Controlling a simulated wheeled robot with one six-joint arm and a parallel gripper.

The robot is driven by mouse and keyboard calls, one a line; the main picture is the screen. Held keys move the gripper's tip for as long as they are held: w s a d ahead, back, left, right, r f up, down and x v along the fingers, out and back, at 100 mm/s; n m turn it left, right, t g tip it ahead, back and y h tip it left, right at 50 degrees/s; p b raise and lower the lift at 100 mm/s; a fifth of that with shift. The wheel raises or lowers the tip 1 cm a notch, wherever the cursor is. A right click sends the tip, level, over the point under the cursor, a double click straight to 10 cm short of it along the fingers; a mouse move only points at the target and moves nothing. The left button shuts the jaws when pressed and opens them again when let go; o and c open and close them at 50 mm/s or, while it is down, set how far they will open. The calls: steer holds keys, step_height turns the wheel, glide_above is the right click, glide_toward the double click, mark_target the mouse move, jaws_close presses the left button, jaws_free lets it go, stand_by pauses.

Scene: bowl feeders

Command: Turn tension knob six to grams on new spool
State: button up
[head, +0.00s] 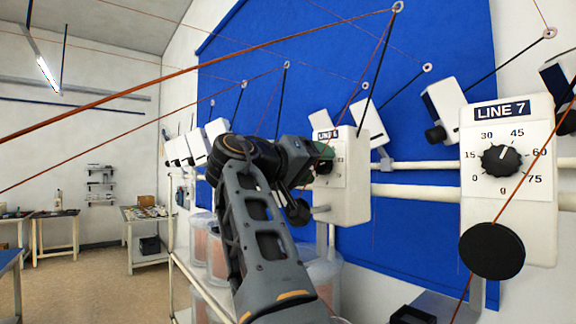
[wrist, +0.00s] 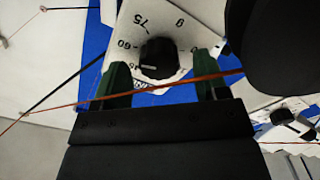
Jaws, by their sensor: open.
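The LINE 6 tension unit (head: 350,195) is a white box on the rail in the head view, its dial mostly hidden behind my arm. In the wrist view its black knob (wrist: 160,58) shows on the white dial, which appears upside down. My gripper (wrist: 161,70) is open, with one green finger on each side of the knob and gaps visible. I cannot tell how deep the fingers reach. No spool label with grams is readable.
The LINE 7 unit (head: 510,160) stands to the right, with its black disc (head: 492,250) below. Line 6's black disc (wrist: 285,45) is close to the right finger.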

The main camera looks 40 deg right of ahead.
steer(key=a, duration=1.2)
steer(key=shift+w+a, duration=0.3)
steer(key=shift+w, duration=0.15)
steer(key=w+a+f+n+t+y, duration=0.2)
steer(key=w+f+n+t+y, duration=0.2)
steer(key=w+f+n+t, duration=0.65)
steer(key=w+a+f+n+g+y, duration=0.1)
steer(key=w+a+f+y, duration=0.15)
steer(key=f, duration=0.45)
steer(key=w+a+f+n+g+y, duration=0.1)
steer(key=f+g+y, duration=0.15)
steer(key=f, duration=0.45)
steer(key=s+a+f+y, duration=0.2)
steer(key=s+f, duration=0.3)
steer(key=f, duration=0.4)
steer(key=s+a+f+m+g+y, duration=0.1)
steer(key=s+a+f+y, duration=0.2)
steer(key=s+f, duration=0.3)
steer(key=s+a+f+g+y, duration=0.1)
steer(key=s+a+f+y, duration=0.2)
steer(key=f, duration=1)
steer(key=shift+s+m+y, duration=0.35)
steer(key=shift+s+y, duration=0.25)
steer(key=shift+s, duration=0.6)
